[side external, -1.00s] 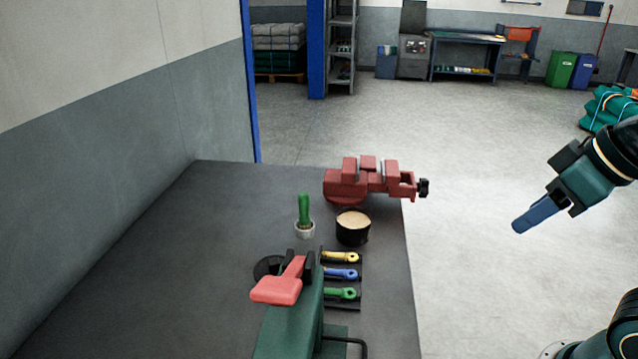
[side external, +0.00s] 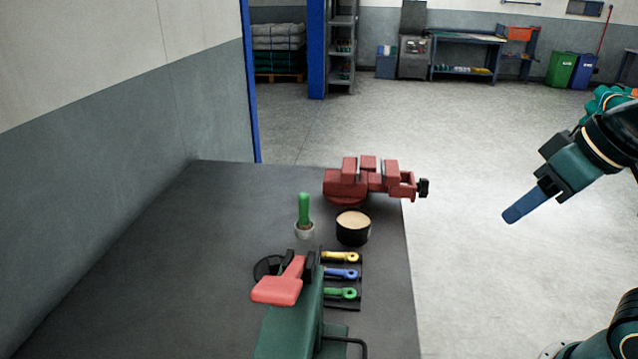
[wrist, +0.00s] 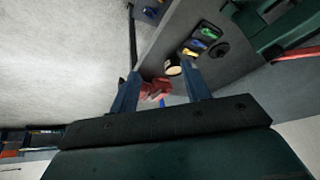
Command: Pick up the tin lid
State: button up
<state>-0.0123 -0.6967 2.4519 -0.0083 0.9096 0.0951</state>
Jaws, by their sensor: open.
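A round black tin (side external: 353,232) stands on the grey workbench with a pale flat top (side external: 353,217); I cannot tell whether this top is the lid or the contents. A dark round disc (side external: 265,267) lies further left, partly hidden by a red-handled tool; it could also be a lid. In the wrist view the tin's pale top (wrist: 173,67) and the dark disc (wrist: 220,50) both show. My gripper (side external: 508,217) is in the air to the right of the bench, well apart from the tin. In the wrist view its blue fingers (wrist: 160,76) are spread with nothing held.
A red vise (side external: 346,185) stands behind the tin. A pot with a green upright thing (side external: 304,212) is to its left. A rack of coloured tools (side external: 341,273) and a green machine with a red handle (side external: 278,288) are in front. The bench's left side is clear.

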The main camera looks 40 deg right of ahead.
jog(key=w+a+r+m+g, duration=0.1)
jog(key=w+a+m, duration=0.25)
jog(key=w, duration=0.25)
jog(key=w+a+r+m+g+y, duration=0.1)
jog(key=w+a+m, duration=0.1)
jog(key=w+m, duration=0.3)
jog(key=w+a+r+m, duration=0.1)
jog(key=w+a+m, duration=0.1)
jog(key=w, duration=0.5)
jog(key=w+a+f+m+g, duration=0.2)
jog(key=w+a+f+m, duration=0.9)
jog(key=w, duration=0.4)
jog(key=shift+w+a+f+g, duration=0.35)
jog(key=shift+a+f, duration=0.2)
jog(key=shift+a, duration=0.3)
jog(key=shift+s+f, duration=0.1)
send_over(274, 261)
jog(key=shift+s+d+f, duration=0.1)
jog(key=shift+d+f, duration=0.1)
jog(key=shift+f, duration=1.9)
jog(key=shift+d+f, duration=0.2)
jog(key=shift+f, duration=1.85)
jog(key=shift+a+f, duration=0.15)
jog(key=shift+f, duration=1.15)
jog(key=shift+a+f, duration=0.15)
jog(key=shift+f, duration=1.15)
